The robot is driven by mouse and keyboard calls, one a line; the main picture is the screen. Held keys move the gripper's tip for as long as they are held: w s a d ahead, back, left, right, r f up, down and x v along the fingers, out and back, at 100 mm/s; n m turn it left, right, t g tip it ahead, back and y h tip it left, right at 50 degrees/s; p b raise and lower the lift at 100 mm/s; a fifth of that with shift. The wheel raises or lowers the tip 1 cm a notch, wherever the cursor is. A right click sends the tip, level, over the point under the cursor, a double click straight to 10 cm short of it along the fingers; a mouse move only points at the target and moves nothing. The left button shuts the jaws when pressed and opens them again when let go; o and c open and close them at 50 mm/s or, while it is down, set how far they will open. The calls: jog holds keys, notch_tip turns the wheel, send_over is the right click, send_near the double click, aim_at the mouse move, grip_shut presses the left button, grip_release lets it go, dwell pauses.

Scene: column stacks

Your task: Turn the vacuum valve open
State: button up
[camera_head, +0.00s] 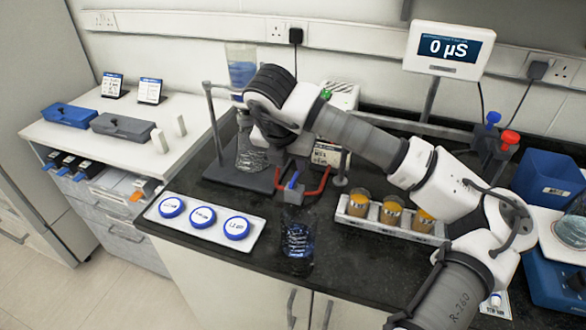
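A blue knob (492,118) and a red knob (510,137) sit on a fitting at the back right.
A white tray with blue-lidded dishes (203,216) lies front left. A rack of amber jars (391,211) is right of centre. Blue containers (550,180) stand at the right.

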aim_at(294, 178)
jog(key=p+x, duration=0.1)
jog(key=x, duration=0.5)
jog(key=shift+w+f, duration=0.1)
jog(key=shift+f, duration=0.05)
jog(key=shift+c, duration=0.2)
grip_shut()
